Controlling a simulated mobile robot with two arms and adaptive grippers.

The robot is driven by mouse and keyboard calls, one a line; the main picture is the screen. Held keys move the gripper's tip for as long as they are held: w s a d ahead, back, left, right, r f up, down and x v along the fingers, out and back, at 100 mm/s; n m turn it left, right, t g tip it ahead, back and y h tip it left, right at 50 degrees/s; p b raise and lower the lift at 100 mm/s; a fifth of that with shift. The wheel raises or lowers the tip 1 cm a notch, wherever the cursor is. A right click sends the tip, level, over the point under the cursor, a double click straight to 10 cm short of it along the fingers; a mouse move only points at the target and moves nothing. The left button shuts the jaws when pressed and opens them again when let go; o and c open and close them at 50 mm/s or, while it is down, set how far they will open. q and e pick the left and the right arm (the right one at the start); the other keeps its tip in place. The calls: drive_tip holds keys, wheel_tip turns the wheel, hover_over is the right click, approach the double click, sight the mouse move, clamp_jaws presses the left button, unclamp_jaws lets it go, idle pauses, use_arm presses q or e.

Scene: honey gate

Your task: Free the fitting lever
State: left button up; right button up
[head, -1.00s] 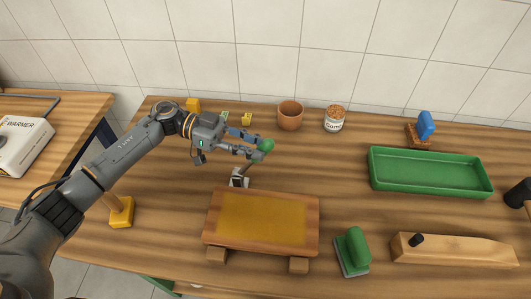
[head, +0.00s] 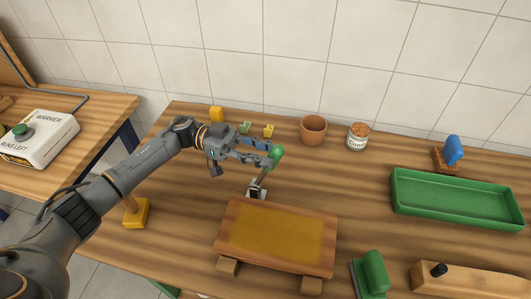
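The lever has a round green knob (head: 278,153) on a thin stem that leans up and right from a small metal base (head: 257,191), just behind the wooden frame (head: 276,233) with its amber panel. My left gripper (head: 268,156) reaches in from the left at the knob. Its two fingers lie on either side of the knob and appear shut on it. The contact is small and partly hidden by the fingers. My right gripper is not in view.
A terracotta pot (head: 313,130) and a labelled jar (head: 358,137) stand behind. A green tray (head: 455,222), blue-handled brush (head: 450,153), green-handled tool (head: 372,274) and wooden block (head: 470,282) lie right. A yellow post (head: 136,213) is left. A warmer (head: 45,137) stands on the side table.

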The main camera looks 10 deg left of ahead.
use_arm(q)
drive_tip(key=shift+a, duration=0.2)
drive_tip(key=w+a, duration=0.2)
drive_tip(key=a, duration=0.9)
drive_tip(key=shift+a+f, duration=0.4)
drive_tip(key=shift+f, duration=0.05)
drive_tip(key=shift+w+r, duration=0.1)
